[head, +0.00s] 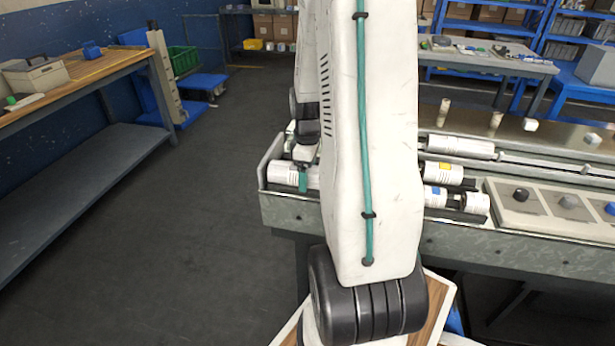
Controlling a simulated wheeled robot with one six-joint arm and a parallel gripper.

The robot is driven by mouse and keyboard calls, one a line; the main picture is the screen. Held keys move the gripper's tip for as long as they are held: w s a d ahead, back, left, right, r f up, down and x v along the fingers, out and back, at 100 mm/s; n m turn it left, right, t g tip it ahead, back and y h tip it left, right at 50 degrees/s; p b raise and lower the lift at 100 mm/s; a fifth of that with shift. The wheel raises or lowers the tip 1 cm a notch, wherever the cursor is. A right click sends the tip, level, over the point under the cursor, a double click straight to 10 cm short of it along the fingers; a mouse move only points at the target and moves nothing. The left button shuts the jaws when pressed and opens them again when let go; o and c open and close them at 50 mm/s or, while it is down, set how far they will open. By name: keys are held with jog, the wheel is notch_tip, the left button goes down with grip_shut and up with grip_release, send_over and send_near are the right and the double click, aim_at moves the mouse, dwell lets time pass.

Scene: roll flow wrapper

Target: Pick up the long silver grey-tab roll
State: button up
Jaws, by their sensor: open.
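My gripper (304,178) is at the left end of the machine's roll tray, partly hidden behind my own arm. It is open, with a teal fingertip showing. It points down over a pale silver roll (284,174), whose right part is hidden by my arm. I cannot tell whether the fingers touch that roll. A long silver roll (460,147) lies farther back, to the right of my arm. No grey tab can be made out on either roll, so I cannot tell which one is the grey-tab roll.
A yellow-tab roll (444,172), a blue-tab roll (434,196) and a short roll (476,203) lie right of my arm. A panel with several knobs (555,208) is at the right. A workbench (85,75) stands left, with clear floor (190,230) between.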

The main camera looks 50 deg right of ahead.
jog(key=shift+f, duration=0.1)
jog(key=c, duration=1.7)
